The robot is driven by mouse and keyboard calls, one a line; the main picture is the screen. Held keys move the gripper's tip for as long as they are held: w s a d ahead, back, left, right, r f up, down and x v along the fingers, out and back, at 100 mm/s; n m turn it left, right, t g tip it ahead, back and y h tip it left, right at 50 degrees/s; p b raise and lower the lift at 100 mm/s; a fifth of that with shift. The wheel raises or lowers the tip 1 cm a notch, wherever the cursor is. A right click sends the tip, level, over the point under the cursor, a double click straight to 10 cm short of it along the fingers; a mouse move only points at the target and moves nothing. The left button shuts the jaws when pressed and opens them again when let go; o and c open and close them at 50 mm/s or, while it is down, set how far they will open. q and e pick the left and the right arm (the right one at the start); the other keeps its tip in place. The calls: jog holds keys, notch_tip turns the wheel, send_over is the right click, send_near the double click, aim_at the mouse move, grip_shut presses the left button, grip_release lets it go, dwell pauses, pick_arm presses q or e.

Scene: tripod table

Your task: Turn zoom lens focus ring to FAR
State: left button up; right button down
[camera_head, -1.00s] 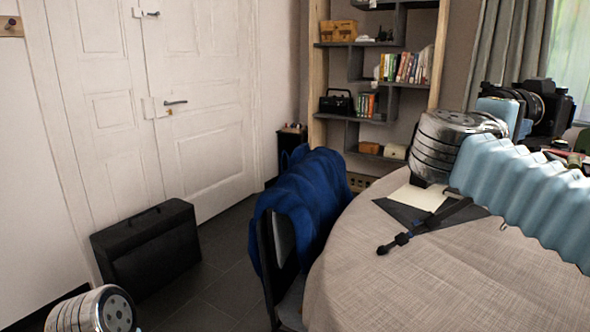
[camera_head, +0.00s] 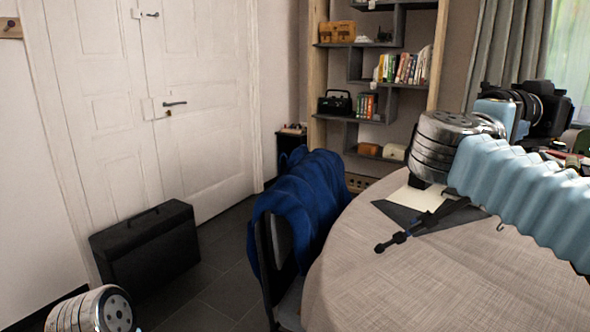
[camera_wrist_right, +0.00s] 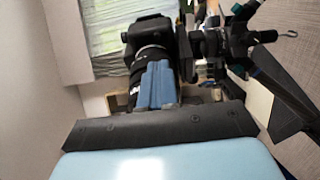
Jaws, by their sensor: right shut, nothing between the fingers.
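A black camera (camera_head: 552,112) with a zoom lens (camera_head: 522,102) stands at the right, over the table. In the right wrist view the camera (camera_wrist_right: 150,30) is behind the ribbed black lens (camera_wrist_right: 152,56). My right gripper (camera_head: 508,110), with light blue fingers, is at the lens. In the right wrist view its shut fingers (camera_wrist_right: 155,84) lie together in front of the lens barrel and hide part of it. I cannot tell whether they touch the focus ring, and its markings are not readable. My left gripper is out of view; only my left wrist shows, at the bottom left.
The tripod's dark leg (camera_head: 415,232) reaches over the round cloth-covered table (camera_head: 400,290). A chair with a blue jacket (camera_head: 305,205) stands against the table's left side. A black case (camera_head: 145,248) is on the floor. The table's front is clear.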

jog(key=shift+w+r, duration=0.1)
jog(key=shift+w, duration=0.25)
dwell(0.8)
jog(key=shift+r+p, duration=1.1)
jog(key=shift+p, duration=0.1)
jog(key=shift+s+r, duration=0.1)
jog(key=shift+s, duration=0.1)
jog(key=w+v, duration=0.1)
jog(key=v, duration=0.5)
jog(key=shift+a, duration=0.25)
